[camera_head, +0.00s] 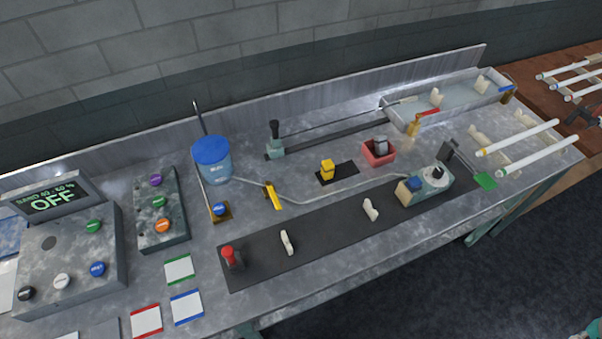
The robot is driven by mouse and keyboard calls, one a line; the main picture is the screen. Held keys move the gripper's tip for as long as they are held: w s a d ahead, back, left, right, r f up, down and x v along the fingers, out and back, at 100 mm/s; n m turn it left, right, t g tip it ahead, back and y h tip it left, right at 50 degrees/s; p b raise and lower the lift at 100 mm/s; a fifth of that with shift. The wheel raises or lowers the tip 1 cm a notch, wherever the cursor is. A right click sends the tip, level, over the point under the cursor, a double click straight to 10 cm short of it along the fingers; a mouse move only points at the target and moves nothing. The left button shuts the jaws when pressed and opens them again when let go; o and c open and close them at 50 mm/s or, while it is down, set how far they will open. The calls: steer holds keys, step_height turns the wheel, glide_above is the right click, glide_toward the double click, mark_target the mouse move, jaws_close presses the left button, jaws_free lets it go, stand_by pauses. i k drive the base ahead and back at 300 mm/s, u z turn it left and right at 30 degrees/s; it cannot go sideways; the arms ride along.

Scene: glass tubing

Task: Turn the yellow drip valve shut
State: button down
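A yellow valve lever (273,196) sits on the metal bench, on a pale hose (330,191). The hose runs from the blue-lidded container (212,161) at the left to a small grey-green device (432,183) at the right. The lever slants down and to the right in the picture, at an angle to the hose. I cannot tell from this view whether the valve is open or shut. My gripper does not show clearly in this view, and nothing is seen touching the lever.
A red knob (228,257) stands at the near end of a dark strip (325,225) with small pale stands. A yellow block (327,168) on a black plate and a red box (379,153) lie behind the hose. Button panels (160,210) fill the left. White tubes rest at right.

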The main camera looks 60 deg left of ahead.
mark_target(268, 183)
steer(key=u, duration=2.6)
